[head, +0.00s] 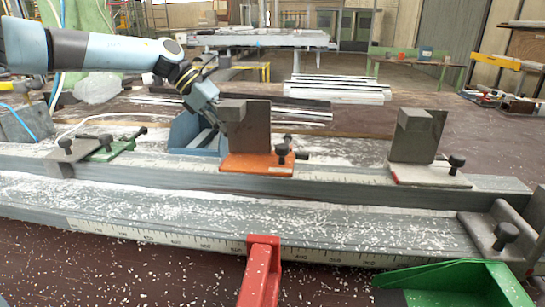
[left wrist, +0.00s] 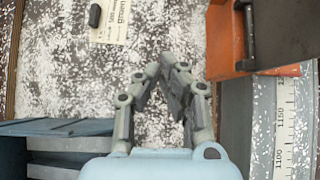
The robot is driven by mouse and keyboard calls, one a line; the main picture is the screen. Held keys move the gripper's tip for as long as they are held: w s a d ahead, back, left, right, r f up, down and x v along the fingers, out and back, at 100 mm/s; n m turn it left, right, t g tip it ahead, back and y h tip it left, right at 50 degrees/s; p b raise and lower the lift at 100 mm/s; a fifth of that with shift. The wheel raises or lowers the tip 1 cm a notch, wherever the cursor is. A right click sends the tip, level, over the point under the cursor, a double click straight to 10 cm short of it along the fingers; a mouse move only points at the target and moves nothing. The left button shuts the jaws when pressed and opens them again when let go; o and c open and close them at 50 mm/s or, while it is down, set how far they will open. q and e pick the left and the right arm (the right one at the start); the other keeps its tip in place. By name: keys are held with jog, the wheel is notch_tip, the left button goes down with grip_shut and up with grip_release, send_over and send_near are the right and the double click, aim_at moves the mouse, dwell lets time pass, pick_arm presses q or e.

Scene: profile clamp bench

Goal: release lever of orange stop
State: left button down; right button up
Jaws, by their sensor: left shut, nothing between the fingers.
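The orange stop (head: 258,164) sits on the rear rail, with a tall dark grey block on its base. In the left wrist view the orange stop (left wrist: 224,45) is at the upper right, partly cut off by the frame. My left gripper (head: 214,121) is at the left rear of the stop, beside the grey block. In the left wrist view its fingers (left wrist: 168,72) meet at the tips, empty, over a chip-strewn surface. My right gripper is not in view.
A blue block (head: 185,136) stands close left of the orange stop. A green stop (head: 108,149) is farther left and a grey-block stop (head: 430,175) farther right. A red bracket-like piece (head: 262,262) and a green scoop (head: 455,285) are in front. White chips cover the rails.

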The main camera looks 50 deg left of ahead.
pick_arm(q)
jog(key=b+x, duration=0.2)
jog(key=x, duration=0.7)
jog(key=shift+w+d+f, duration=0.15)
jog(key=shift+w+d, duration=0.1)
jog(key=r, duration=0.1)
jog(key=d+r+p, duration=0.1)
jog(key=w+r, duration=0.1)
jog(key=shift+w+d+r, duration=0.1)
jog(key=shift+d+r, duration=0.05)
jog(key=shift+d, duration=0.1)
